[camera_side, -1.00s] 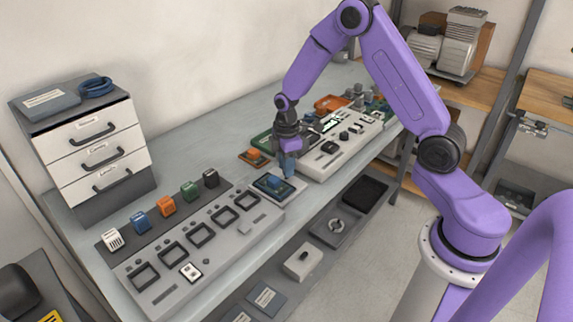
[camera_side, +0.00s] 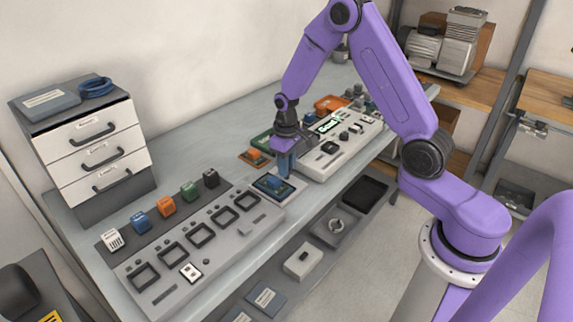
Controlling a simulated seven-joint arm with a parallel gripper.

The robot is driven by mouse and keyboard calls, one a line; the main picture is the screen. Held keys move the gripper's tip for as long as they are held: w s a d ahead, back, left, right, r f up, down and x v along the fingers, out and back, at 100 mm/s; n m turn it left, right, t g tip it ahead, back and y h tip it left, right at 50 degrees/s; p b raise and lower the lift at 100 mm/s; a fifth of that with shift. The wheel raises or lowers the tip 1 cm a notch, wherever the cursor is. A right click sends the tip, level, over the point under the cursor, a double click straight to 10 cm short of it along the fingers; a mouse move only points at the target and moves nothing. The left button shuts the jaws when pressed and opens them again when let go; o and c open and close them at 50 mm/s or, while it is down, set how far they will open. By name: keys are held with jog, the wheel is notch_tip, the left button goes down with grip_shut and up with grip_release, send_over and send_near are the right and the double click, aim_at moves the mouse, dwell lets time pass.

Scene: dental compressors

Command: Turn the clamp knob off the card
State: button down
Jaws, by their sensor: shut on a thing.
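My gripper (camera_side: 284,168) points down over the near edge of the bench, just behind the small card. It is shut on the clamp knob, which is mostly hidden between and under the fingers. The card (camera_side: 270,185) is a small dark board with a blue block on it, lying in a light grey fixture (camera_side: 290,192). I cannot tell at this size whether the clamp is tight or loose on the card.
A grey tester (camera_side: 323,163) with a green-lettered display stands right behind the gripper. An orange part on a brown board (camera_side: 254,157) lies to the left. A grey panel with square sockets (camera_side: 160,296) and a row of coloured blocks are in front. Drawers (camera_side: 95,150) stand far left.

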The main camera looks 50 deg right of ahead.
jog(key=shift+m, duration=2.2)
jog(key=c, duration=0.9)
grip_release()
jog(key=shift+r, duration=0.15)
notch_tip(320, 180, up, 17)
jog(key=shift+a+r, duration=0.1)
